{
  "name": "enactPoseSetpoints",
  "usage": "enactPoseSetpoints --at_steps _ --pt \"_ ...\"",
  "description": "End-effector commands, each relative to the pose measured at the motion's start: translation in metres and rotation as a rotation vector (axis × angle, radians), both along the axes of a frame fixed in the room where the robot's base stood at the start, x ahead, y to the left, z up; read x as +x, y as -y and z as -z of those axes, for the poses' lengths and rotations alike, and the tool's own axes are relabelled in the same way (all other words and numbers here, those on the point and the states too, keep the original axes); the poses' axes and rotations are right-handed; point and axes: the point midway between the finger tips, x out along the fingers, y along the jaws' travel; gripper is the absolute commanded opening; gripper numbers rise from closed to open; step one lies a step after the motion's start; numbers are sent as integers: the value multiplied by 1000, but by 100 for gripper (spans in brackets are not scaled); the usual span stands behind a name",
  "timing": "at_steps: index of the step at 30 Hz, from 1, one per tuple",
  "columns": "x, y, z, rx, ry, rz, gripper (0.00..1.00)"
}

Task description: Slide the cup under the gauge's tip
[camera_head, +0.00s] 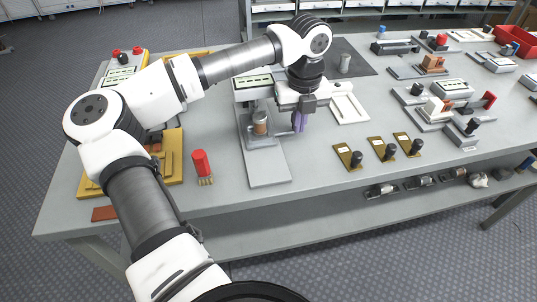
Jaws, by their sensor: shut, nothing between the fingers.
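A gauge stand with a small display (252,82) stands upright near the middle of the table, on a long grey base plate (268,172) that runs toward the front. A small brownish, cup-like cylinder (260,123) sits on a grey block on this base, below the gauge's head. The gauge's tip is too small to make out, so I cannot tell whether the cylinder is exactly under it. My gripper (299,123) points down just right of the stand, with its purple fingers shut and empty. It appears apart from the cylinder.
A grey metal cylinder (345,63) stands on a dark mat (362,66) behind. A white tray (348,108) lies right of my gripper. Several brown plates with black knobs (381,149) lie front right. A red-handled brush (201,167) stands left of the base plate. Fixtures crowd the right side.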

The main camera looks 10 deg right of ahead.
Motion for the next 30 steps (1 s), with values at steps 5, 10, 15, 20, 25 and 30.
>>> enactPoseSetpoints --at_steps 5,10,15,20,25,30 --pt "7 0 0 0 0 0 0" --pt "11 0 0 -1 1 0 0" --pt "12 -1 0 -1 2 0 0" --pt "7 0 0 -1 3 1 0" --pt "-4 0 1 -1 2 1 0" --pt "-14 0 1 -1 2 1 0"
